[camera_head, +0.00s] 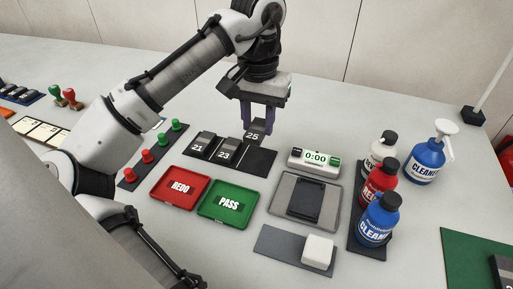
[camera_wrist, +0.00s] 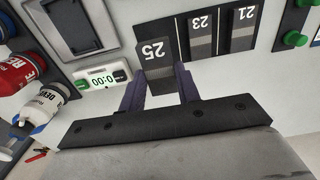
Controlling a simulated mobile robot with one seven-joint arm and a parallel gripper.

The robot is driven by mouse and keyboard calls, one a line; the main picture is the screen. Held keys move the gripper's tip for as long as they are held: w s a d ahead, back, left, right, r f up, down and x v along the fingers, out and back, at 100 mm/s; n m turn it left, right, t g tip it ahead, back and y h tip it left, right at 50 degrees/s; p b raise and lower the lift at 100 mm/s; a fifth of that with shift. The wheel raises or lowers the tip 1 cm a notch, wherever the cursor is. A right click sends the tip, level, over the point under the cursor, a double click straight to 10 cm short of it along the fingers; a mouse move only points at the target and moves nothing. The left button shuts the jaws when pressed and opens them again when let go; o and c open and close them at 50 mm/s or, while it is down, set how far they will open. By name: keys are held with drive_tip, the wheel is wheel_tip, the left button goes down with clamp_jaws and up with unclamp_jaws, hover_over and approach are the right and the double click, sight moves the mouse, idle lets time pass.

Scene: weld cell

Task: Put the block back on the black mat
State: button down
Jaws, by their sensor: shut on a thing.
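A dark grey block marked 25 (camera_head: 255,136) is between the two fingers of my gripper (camera_head: 259,122), which is shut on it. In the wrist view the block (camera_wrist: 155,62) shows its number side, with a purple finger of my gripper (camera_wrist: 160,84) on each side. The black mat (camera_head: 258,161) lies below and in front of the block in the head view. Blocks 21 (camera_head: 202,145) and 23 (camera_head: 227,151) stand on its left and middle parts; its right part is bare. I cannot tell whether the held block touches the mat.
A timer (camera_head: 315,160) reading 0:00 stands right of the mat. A red REDO tray (camera_head: 180,203) and green PASS tray (camera_head: 229,218) lie in front. Green and red pegs (camera_head: 148,156) stand left. A grey tray (camera_head: 281,198) and several bottles (camera_head: 379,186) are at right.

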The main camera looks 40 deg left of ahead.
sight(257, 158)
drive_tip(key=shift+f, duration=3.7)
drive_tip(key=c, duration=1)
unclamp_jaws()
drive_tip(key=shift+f, duration=0.15)
wheel_tip(257, 158, up, 12)
drive_tip(key=shift+r, duration=0.15)
